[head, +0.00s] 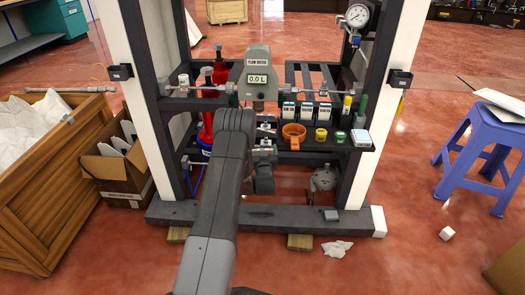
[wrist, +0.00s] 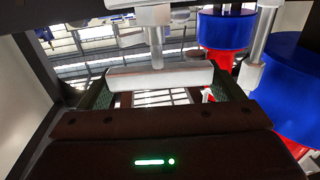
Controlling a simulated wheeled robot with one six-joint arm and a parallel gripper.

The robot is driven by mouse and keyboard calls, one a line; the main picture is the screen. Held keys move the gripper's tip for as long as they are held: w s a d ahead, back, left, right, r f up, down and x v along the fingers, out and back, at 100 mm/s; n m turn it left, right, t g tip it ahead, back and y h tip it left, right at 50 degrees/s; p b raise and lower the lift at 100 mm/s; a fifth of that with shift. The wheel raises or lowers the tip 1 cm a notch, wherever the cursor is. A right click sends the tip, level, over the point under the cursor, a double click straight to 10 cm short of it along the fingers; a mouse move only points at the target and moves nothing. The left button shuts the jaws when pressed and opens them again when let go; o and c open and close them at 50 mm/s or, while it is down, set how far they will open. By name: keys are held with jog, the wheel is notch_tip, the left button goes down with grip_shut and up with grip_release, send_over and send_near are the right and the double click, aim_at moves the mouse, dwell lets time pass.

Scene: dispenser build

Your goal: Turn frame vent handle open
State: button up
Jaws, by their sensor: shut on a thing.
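In the wrist view a pale metal bar handle (wrist: 160,77) on a short upright stem spans the space between my fingers. It lies crosswise in the picture. My gripper (wrist: 163,92) has its dark finger pads against the two ends of the bar, shut on it. In the head view my arm reaches to the lower middle of the dark frame (head: 260,216), under the flow meter (head: 258,72) reading 0.0 L. My fingertips and the handle are mostly hidden there by my arm, so the handle's turn is hard to tell.
Red and blue cylinders (wrist: 226,30) stand close right of my gripper in the wrist view. A shelf holds an orange ring (head: 293,134) and several small containers. A wooden crate (head: 50,170) is left, a blue stool (head: 480,140) right.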

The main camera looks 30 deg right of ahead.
jog(key=n+y, duration=0.2)
jog(key=y, duration=0.1)
jog(key=n+t+y, duration=0.1)
jog(key=n+y, duration=0.1)
jog(key=y, duration=0.2)
jog(key=shift+s+d+f+n+t, duration=0.1)
jog(key=shift+d+n+t, duration=0.05)
jog(key=shift+n+t, duration=0.15)
jog(key=shift+n+y, duration=1.4)
jog(key=shift+y, duration=0.8)
jog(key=o, duration=0.8)
jog(key=p+v, duration=0.4)
jog(key=v, duration=0.9)
jog(key=shift+s+r, duration=0.25)
jog(key=shift+s, duration=0.05)
jog(key=shift+d, duration=0.1)
